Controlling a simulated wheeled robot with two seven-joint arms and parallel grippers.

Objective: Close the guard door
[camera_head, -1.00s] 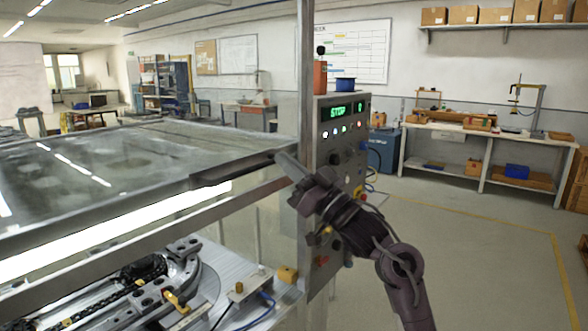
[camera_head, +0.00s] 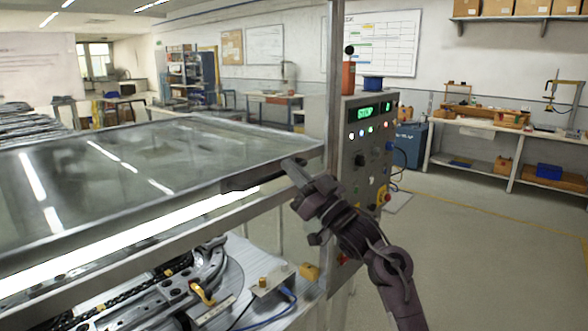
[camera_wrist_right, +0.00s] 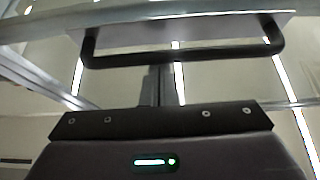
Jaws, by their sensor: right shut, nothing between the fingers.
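The guard door (camera_head: 110,165) is a clear panel in a grey metal frame. Its front edge slopes across the head view, above the machine bed. A dark bar handle (camera_head: 245,181) is on that front edge; it also shows in the right wrist view (camera_wrist_right: 180,59), mounted on a pale plate. My right gripper (camera_head: 291,166) is shut and empty, with its tip by the right end of the handle in the head view. In the right wrist view the closed fingers (camera_wrist_right: 160,76) reach up to the bar; I cannot tell whether they touch. My left gripper is not in view.
A control console (camera_head: 365,150) with a green STOP display stands right behind my right gripper, beside an upright metal post (camera_head: 334,60). Track parts (camera_head: 200,275) lie on the bed below the door. Open floor (camera_head: 480,260) lies to the right, before a workbench (camera_head: 480,147).

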